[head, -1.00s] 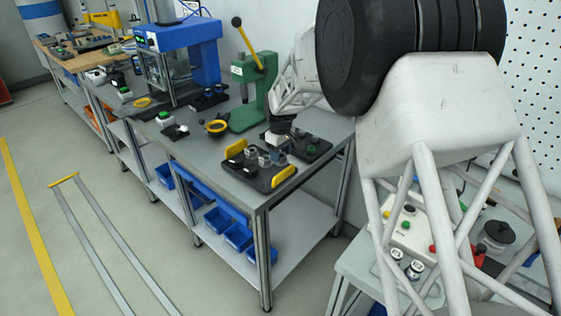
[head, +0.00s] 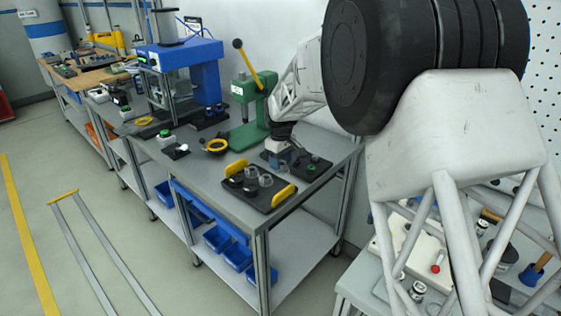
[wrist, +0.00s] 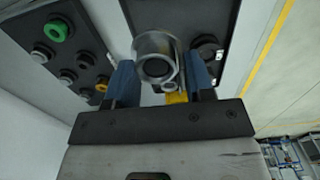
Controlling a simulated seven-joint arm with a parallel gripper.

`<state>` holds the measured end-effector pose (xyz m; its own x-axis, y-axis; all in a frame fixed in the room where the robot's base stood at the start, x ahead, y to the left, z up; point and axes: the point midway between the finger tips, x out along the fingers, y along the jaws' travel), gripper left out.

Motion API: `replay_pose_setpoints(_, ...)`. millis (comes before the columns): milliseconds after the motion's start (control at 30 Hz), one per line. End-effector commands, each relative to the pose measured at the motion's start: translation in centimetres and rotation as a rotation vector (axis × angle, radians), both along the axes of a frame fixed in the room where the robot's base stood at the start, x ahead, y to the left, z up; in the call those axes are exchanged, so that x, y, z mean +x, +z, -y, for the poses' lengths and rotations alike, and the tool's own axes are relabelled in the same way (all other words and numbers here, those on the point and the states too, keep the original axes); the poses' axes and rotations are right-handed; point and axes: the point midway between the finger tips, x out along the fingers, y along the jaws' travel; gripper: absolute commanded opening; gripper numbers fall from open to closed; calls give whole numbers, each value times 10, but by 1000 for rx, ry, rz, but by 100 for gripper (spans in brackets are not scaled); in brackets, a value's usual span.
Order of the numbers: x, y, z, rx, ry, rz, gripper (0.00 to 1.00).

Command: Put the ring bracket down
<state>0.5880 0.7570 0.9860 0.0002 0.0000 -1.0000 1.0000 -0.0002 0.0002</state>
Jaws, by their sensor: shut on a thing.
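My gripper (wrist: 161,78) has two blue fingers closed on a grey metal ring bracket (wrist: 140,42), whose round opening faces the wrist camera. In the wrist view the bracket is over or at the near end of a dark tray (wrist: 215,12); I cannot tell whether it touches. In the head view my gripper (head: 279,158) is low over the bench, just behind a black tray (head: 262,203) with two yellow handles. Grey ring-shaped parts (head: 265,180) show on this tray. I cannot make out the held bracket clearly there.
A dark panel (wrist: 85,50) with a green knob is left of the gripper in the wrist view. A green lever press (head: 247,125) and a blue press (head: 187,65) stand behind. A yellow-rimmed round part (head: 216,146) lies left. The bench front (head: 215,185) is fairly clear.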

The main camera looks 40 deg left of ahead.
Motion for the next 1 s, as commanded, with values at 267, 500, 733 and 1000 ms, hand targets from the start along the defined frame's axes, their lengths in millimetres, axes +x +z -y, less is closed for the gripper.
replay_pose_setpoints(267,0,0,0,0,0,0,21)
replay_pose_setpoints(500,0,0,0,0,0,0,21)
replay_pose_setpoints(733,11,1,8,0,-14,0,21)
replay_pose_setpoints(1000,53,6,45,0,-69,0,21)
